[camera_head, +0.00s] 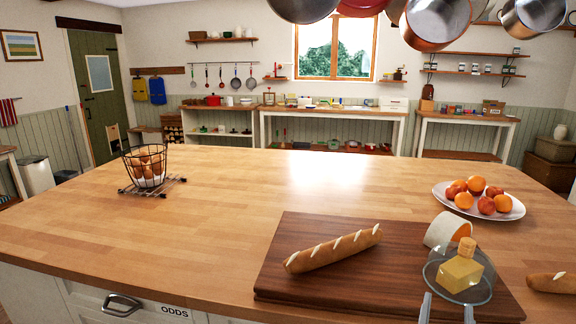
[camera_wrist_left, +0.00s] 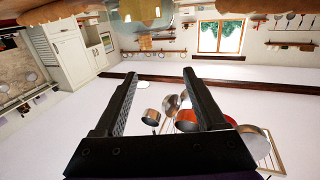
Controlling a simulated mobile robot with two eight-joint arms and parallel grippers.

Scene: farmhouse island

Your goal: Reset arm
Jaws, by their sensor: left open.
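My left gripper (camera_head: 447,311) shows as two grey fingertips at the lower right edge of the head view, in front of the glass dome. In the left wrist view its two dark fingers (camera_wrist_left: 160,76) stand wide apart with nothing between them; that view is upside down. My right gripper is in neither view.
A dark cutting board (camera_head: 345,265) holds a baguette (camera_head: 333,249). At its right are a clear glass dome (camera_head: 478,290) over a yellow block, and a tilted white cylinder (camera_head: 440,230). A fruit platter (camera_head: 512,210) and egg basket (camera_head: 146,166) stand farther back. Pans (camera_head: 440,22) hang above.

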